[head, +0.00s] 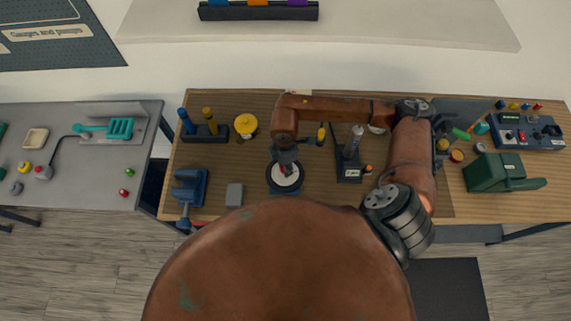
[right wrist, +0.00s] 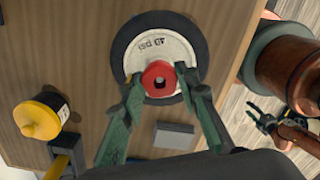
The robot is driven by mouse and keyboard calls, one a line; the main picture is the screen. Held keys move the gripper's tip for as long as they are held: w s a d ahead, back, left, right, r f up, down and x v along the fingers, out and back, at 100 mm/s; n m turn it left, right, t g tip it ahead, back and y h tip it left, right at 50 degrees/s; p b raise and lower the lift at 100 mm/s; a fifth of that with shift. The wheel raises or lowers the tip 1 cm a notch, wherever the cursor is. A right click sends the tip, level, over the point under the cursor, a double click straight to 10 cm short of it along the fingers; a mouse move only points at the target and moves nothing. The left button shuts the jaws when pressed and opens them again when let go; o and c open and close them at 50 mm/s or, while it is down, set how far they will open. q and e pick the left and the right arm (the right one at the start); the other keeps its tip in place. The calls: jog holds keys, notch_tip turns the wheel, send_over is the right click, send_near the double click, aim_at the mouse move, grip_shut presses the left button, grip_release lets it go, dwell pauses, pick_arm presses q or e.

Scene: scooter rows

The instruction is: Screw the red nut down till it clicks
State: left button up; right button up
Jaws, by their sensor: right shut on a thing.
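The red nut (right wrist: 158,78) sits at the middle of a round white dial marked psi (right wrist: 137,53) with a dark rim. In the head view the dial (head: 285,186) lies on the wooden bench, partly covered by my right gripper (head: 286,167). In the right wrist view my right gripper's green fingers (right wrist: 164,92) are on both sides of the nut, shut on it. Any thread under the nut is hidden. At the right of the right wrist view, my left gripper (right wrist: 266,120) shows small, beyond the bench edge; its opening is unclear.
A yellow-capped piece (head: 246,125) and a small grey block (head: 234,194) are near the dial. A blue vise (head: 189,187) stands at the bench's left front. A black stand (head: 349,163) is to the right, beneath my forearm's reach. A green case (head: 498,174) sits farther right.

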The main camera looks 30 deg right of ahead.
jog(key=shift+a+r+m, duration=0.1)
jog(key=shift+a+m, duration=0.3)
jog(key=shift+m, duration=0.3)
pick_arm(q)
jog(key=shift+r, duration=0.25)
pick_arm(e)
jog(key=o, duration=1.1)
jog(key=shift+a, duration=0.1)
jog(key=shift+o, duration=0.5)
jog(key=shift+d, duration=0.3)
jog(key=shift+r, duration=0.3)
notch_tip(320, 180, up, 11)
jog(key=shift+r, duration=0.15)
